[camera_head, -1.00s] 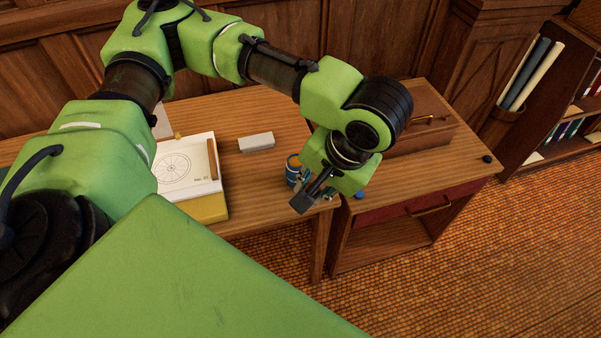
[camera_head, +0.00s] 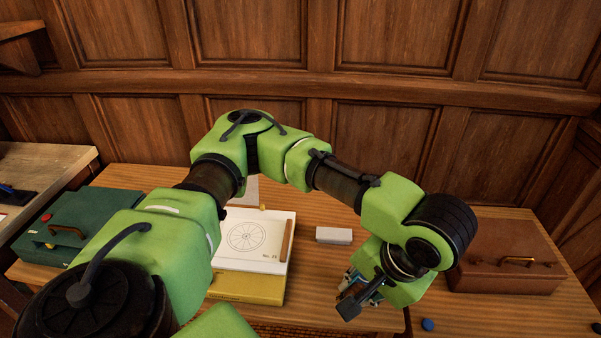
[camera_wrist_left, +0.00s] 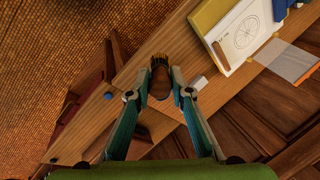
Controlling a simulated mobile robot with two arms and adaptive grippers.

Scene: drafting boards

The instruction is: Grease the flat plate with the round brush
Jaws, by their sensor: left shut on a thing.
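My left gripper (camera_head: 346,302) is over the table's front edge and shows in the left wrist view (camera_wrist_left: 160,88), shut on a round brush (camera_wrist_left: 159,82). The brush has a brown body, with tan and dark bristles at its far end. The brush is hard to make out in the head view. My right gripper is out of view.
A wheel drawing (camera_head: 250,238) lies on a yellow board (camera_head: 247,289). A pale block (camera_head: 334,235) is right of it. A green case (camera_head: 92,222) stands left, a brown case (camera_head: 508,250) right. A blue round piece (camera_head: 428,324) is near the front edge. The wooden table (camera_head: 325,205) has bare room.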

